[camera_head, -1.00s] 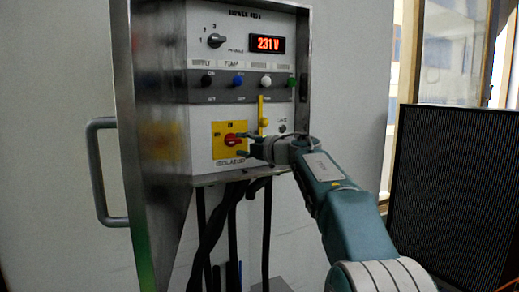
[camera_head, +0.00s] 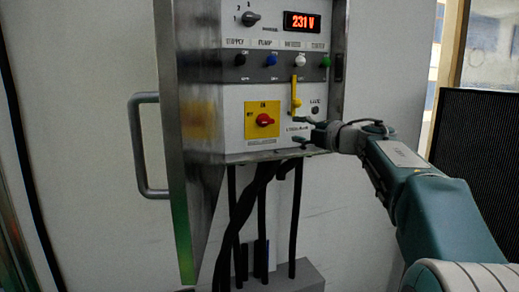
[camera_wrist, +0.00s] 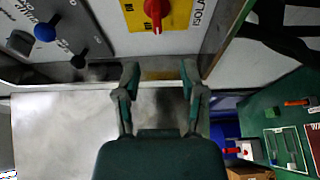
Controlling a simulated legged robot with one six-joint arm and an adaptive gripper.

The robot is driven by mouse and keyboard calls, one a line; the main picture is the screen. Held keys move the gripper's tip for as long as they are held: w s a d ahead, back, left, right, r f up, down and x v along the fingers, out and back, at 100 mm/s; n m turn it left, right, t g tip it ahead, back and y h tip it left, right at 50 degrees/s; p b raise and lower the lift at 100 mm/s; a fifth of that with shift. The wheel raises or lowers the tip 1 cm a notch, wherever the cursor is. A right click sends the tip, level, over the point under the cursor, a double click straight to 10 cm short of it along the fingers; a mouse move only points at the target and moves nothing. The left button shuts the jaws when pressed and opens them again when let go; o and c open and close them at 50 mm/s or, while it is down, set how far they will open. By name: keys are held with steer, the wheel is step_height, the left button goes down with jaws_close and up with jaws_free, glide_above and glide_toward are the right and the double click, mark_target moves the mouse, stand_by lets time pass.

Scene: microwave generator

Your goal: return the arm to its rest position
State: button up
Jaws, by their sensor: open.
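My gripper (camera_head: 303,131) is at the lower right of the control panel (camera_head: 225,128) in the head view, in front of its lower edge. In the wrist view my gripper (camera_wrist: 158,75) shows two fingers spread apart with nothing between them. The red isolator knob (camera_head: 264,119) on its yellow plate is to the left of the gripper, apart from it. The knob also shows at the top of the wrist view (camera_wrist: 157,10), beyond the fingertips. My arm reaches in from the lower right.
The panel has a 231 V display (camera_head: 302,21), a row of coloured switches and a yellow lever (camera_head: 295,95) just above my gripper. Black cables (camera_head: 263,215) hang below. A grey handle (camera_head: 138,145) sticks out at left. A dark ribbed panel (camera_head: 480,150) stands at right.

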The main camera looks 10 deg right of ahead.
steer(key=s+d+f+m+t+h, duration=0.2)
steer(key=s+m+t+h, duration=0.1)
steer(key=s+m+h, duration=1.05)
steer(key=s+a+f+m+g+y, duration=0.1)
steer(key=s+a+f+m+g, duration=0.1)
steer(key=s+f, duration=0.6)
steer(key=s+a+f+m+g+y, duration=0.1)
steer(key=s+a+f+m+g, duration=0.2)
steer(key=f, duration=0.7)
steer(key=s+a+f+m+g+y, duration=0.1)
steer(key=s+a+f+m+g, duration=0.2)
steer(key=s+f+m+g, duration=0.3)
steer(key=s+f+g, duration=0.1)
steer(key=s+f, duration=0.2)
steer(key=s, duration=0.3)
steer(key=shift+s+f+y, duration=0.3)
steer(key=shift+f+y, duration=0.05)
steer(key=shift+f, duration=0.05)
steer(key=shift+a, duration=0.1)
